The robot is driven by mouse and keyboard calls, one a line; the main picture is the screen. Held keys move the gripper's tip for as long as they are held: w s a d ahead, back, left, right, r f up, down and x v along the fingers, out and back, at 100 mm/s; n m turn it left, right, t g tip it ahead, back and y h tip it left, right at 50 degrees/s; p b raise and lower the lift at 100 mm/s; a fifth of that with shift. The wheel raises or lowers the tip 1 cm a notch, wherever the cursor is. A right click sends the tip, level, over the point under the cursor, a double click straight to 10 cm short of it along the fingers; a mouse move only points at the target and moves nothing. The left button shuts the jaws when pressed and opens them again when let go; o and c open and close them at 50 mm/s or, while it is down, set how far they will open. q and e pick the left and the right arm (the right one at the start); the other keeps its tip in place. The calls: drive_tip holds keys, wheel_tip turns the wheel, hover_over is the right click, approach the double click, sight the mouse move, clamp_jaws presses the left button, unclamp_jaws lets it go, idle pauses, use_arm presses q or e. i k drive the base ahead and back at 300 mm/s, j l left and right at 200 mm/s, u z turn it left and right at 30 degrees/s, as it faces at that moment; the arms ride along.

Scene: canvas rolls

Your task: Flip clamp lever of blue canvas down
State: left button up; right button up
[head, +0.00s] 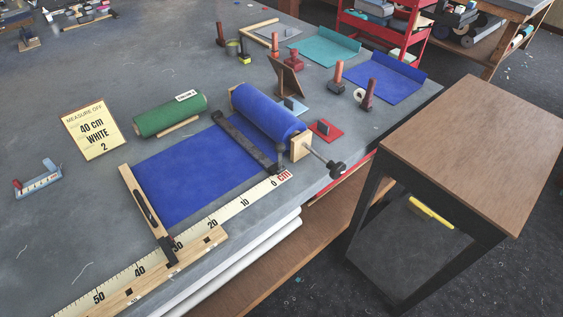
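The blue canvas roll (262,108) lies in a holder on the grey worktable, with a black knob (336,169) on a shaft at its right end. Its blue sheet (195,172) is drawn out flat to the left. A dark clamp bar (245,143) crosses the sheet near the roll. A small dark upright piece (281,154) stands at the bar's near end; it may be the clamp lever, and its exact position is hard to tell. A wooden bar with a black handle (147,205) lies along the sheet's left edge. Neither of my grippers shows.
A ruler (215,222) runs along the table's front edge. A sign reading 40 cm white (94,128), a green roll (170,115) and a red block (325,129) stand nearby. A brown-topped side table (485,140) is at right. The left tabletop is mostly clear.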

sight(280, 147)
drive_tip(key=k+j, duration=0.25)
drive_tip(key=j, duration=0.2)
drive_tip(key=k+j, duration=0.25)
drive_tip(key=j, duration=0.15)
drive_tip(key=k+j, duration=0.25)
drive_tip(key=j, duration=0.2)
drive_tip(key=k+j, duration=0.25)
drive_tip(key=j, duration=0.2)
drive_tip(key=k+j, duration=0.25)
drive_tip(key=j, duration=0.15)
